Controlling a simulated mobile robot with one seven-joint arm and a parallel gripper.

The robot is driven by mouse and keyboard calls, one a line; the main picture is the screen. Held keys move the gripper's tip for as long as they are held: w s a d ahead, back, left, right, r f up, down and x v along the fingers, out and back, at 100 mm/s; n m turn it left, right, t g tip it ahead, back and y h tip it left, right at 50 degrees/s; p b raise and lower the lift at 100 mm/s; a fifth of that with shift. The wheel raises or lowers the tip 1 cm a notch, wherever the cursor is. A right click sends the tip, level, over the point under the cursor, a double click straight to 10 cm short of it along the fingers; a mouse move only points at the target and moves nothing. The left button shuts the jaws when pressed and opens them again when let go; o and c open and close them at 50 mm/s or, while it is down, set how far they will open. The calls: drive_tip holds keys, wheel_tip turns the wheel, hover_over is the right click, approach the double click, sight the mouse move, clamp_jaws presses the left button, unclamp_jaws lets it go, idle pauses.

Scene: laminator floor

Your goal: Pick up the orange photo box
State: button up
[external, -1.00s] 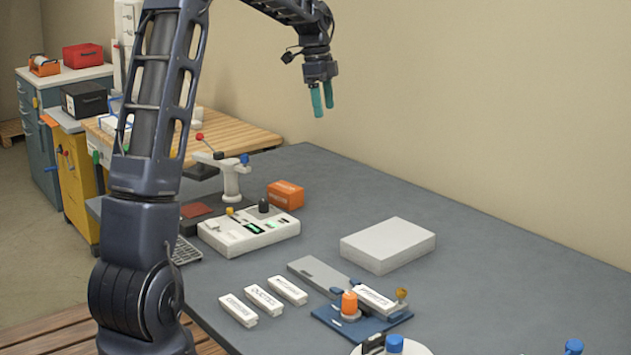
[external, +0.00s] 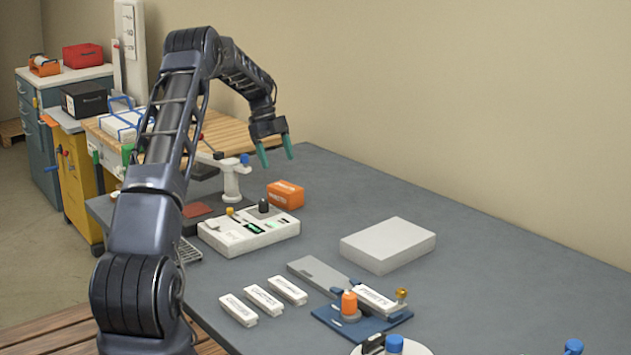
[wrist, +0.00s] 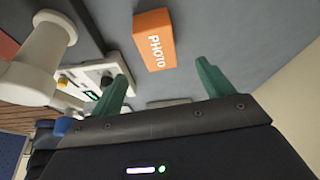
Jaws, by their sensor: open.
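The orange photo box (external: 285,195) lies on the grey table, behind the white control panel, in the external view. In the wrist view the box (wrist: 154,40) shows the word PHOTO and lies beyond the fingertips, between the two fingers in the picture. My gripper (external: 275,155) is open and empty, with green fingers pointing down, above and a little behind the box. The fingers (wrist: 163,75) are spread wide in the wrist view, apart from the box. Nothing hides the box.
A white stand with a blue knob (external: 232,178) rises close left of the box. The white control panel (external: 248,235) with a black knob is just in front. A pale flat box (external: 388,243) lies to the right. The grey table right of the orange box is clear.

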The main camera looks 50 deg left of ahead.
sight(284, 186)
drive_tip(key=shift+f, duration=0.55)
drive_tip(key=x, duration=1)
drive_tip(key=shift+s+d, duration=0.15)
drive_tip(key=shift+s, duration=0.05)
drive_tip(key=shift+c, duration=0.2)
drive_tip(key=c, duration=1.2)
drive_tip(key=shift+o, duration=0.2)
drive_tip(key=shift+r, duration=0.1)
